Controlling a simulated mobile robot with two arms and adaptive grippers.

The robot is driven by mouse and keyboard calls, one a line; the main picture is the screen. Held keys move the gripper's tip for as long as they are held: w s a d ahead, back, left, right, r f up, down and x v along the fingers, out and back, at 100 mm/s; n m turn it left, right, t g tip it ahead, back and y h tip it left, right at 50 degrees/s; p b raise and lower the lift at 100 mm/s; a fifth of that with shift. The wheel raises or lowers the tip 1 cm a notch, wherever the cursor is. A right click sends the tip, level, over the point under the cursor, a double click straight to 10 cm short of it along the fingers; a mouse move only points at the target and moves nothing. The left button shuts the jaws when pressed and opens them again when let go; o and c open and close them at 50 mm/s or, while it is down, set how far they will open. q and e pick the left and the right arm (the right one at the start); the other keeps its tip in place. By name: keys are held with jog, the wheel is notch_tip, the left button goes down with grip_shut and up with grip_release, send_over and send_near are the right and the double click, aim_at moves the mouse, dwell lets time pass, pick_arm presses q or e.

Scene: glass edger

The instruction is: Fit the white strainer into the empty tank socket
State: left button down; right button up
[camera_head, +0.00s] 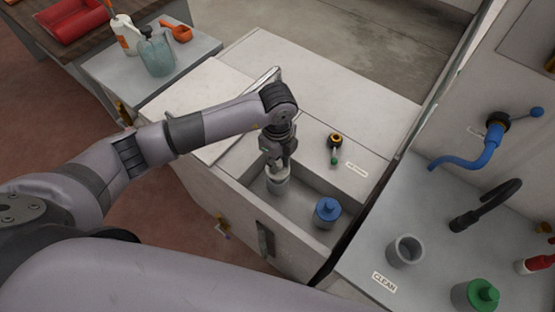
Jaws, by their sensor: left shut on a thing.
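My left gripper (278,165) points down into the sunken tank (305,222) and is shut on the white strainer (277,172), of which only a small pale part shows between and below the fingers. Directly under it is a grey cylindrical socket (278,187) at the tank's left end. The strainer is at the socket's mouth; I cannot tell how deep it sits, since the gripper covers the top. A blue-capped strainer (327,210) stands in the tank to the right of this socket. My right gripper is not in view.
An empty grey holder (405,251) stands on the right counter by a CLEAN label (384,282), near a green-capped piece (481,294). A valve (335,142) sits behind the tank.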

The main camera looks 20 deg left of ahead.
pick_arm(q)
jog(key=shift+f+b, duration=1.15)
jog(key=shift+f, duration=0.5)
jog(key=c, duration=1.3)
grip_release()
jog(key=shift+r, duration=0.1)
notch_tip(320, 180, up, 12)
jog(key=shift+f, duration=0.1)
